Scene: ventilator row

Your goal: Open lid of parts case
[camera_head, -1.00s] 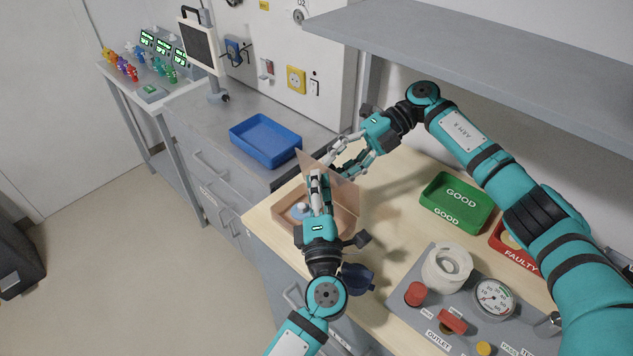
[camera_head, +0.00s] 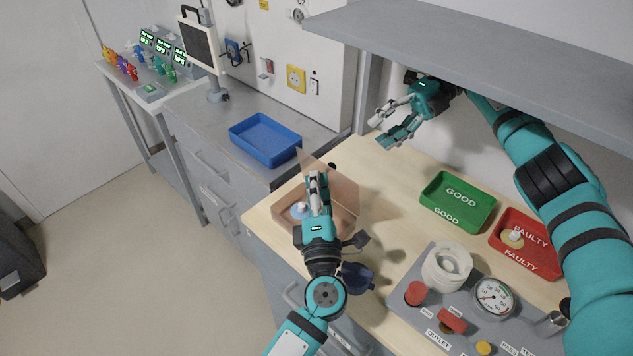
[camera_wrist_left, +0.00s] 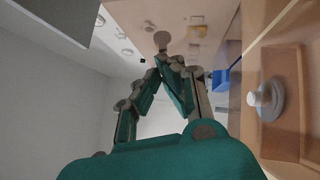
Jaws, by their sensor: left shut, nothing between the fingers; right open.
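The parts case (camera_head: 283,222) is a brown, partly see-through box on the light wooden bench top. Its lid (camera_head: 335,184) stands raised at the back of the case. A round grey-blue part with a pale knob (camera_head: 299,210) lies inside; it also shows in the left wrist view (camera_wrist_left: 266,99). My left gripper (camera_head: 317,178) is shut and empty, over the case and in front of the lid; its fingertips meet in the left wrist view (camera_wrist_left: 165,62). Whether it touches the lid I cannot tell. My right gripper (camera_head: 383,131) is open and empty, above the bench behind the case.
A blue tray (camera_head: 266,151) sits on the grey counter behind. A green GOOD tray (camera_head: 438,216) and a red FAULTY tray (camera_head: 548,266) stand to the right. A test panel with a gauge (camera_head: 494,296) is at front right. A grey shelf (camera_head: 500,70) overhangs the bench.

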